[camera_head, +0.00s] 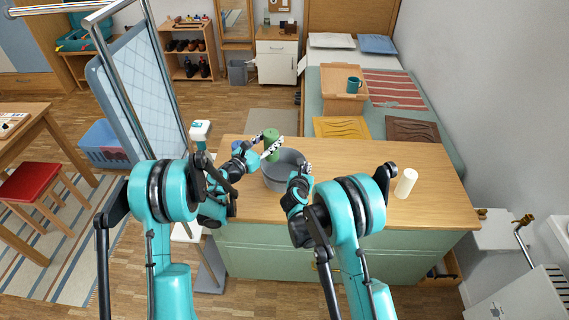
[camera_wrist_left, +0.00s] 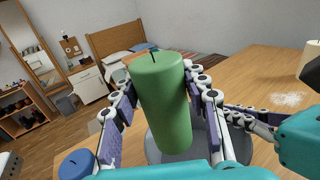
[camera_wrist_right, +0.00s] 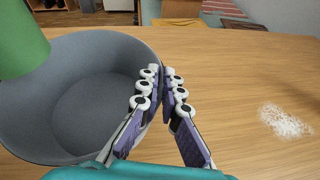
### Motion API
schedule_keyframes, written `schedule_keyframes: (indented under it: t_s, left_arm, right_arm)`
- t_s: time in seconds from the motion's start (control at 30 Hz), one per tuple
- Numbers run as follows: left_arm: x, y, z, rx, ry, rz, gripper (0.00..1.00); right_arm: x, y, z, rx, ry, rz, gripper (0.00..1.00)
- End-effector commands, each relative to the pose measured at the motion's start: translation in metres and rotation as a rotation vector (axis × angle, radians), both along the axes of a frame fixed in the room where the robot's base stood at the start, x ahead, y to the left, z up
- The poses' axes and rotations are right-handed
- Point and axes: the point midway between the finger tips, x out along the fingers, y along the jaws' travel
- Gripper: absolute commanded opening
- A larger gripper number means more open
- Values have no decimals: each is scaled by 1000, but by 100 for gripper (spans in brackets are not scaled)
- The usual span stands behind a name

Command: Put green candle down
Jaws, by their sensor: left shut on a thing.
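The green candle (camera_head: 271,146) is an upright cylinder with a dark wick, slightly tilted in the left wrist view (camera_wrist_left: 163,100). My left gripper (camera_head: 264,146) is shut on it, with a finger on either side. The candle is at the far-left side of the grey bowl (camera_head: 277,180); I cannot tell how high it is held. The bowl stands on the wooden counter (camera_head: 345,175) and looks empty in the right wrist view (camera_wrist_right: 100,110). My right gripper (camera_wrist_right: 160,73) is by the bowl's right rim, its fingertips together. Contact with the rim is unclear.
A cream candle (camera_head: 406,183) stands on the counter's right side. A white powdery patch (camera_wrist_right: 285,121) lies right of the bowl. A blue round object (camera_wrist_left: 76,164) is left of the green candle. The counter between bowl and cream candle is otherwise clear. A bed stands behind.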

Motion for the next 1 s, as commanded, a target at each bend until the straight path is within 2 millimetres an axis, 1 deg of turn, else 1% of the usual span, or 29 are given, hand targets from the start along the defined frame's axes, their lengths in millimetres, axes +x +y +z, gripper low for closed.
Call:
schedule_keyframes:
  t_s: [0.03,0.13,0.2,0.3,0.4,0.57,0.7,0.8,1.0]
  left_arm:
    - [4,-2,-5,-1,1,-30,6]
    - [8,-6,-14,0,1,-76,6]
    - [8,-7,-27,0,1,-90,6]
    - [8,-8,-46,0,1,-92,6]
    - [7,-8,-62,0,1,-91,6]
    - [7,-8,-78,0,1,-90,6]
    - [8,-8,-100,0,1,-90,6]
    - [7,-8,-109,0,1,-90,6]
    - [7,-8,-111,0,1,-89,6]
  right_arm:
    - [0,0,0,1,1,0,0]
    - [0,0,0,1,1,0,0]
    - [0,0,0,1,1,0,0]
    - [0,0,0,1,1,0,0]
    - [0,0,0,1,1,0,0]
    - [0,0,-1,1,1,0,0]
    - [0,0,-1,1,1,0,0]
    - [0,0,-1,1,1,0,0]
    - [0,0,-1,1,1,0,0]
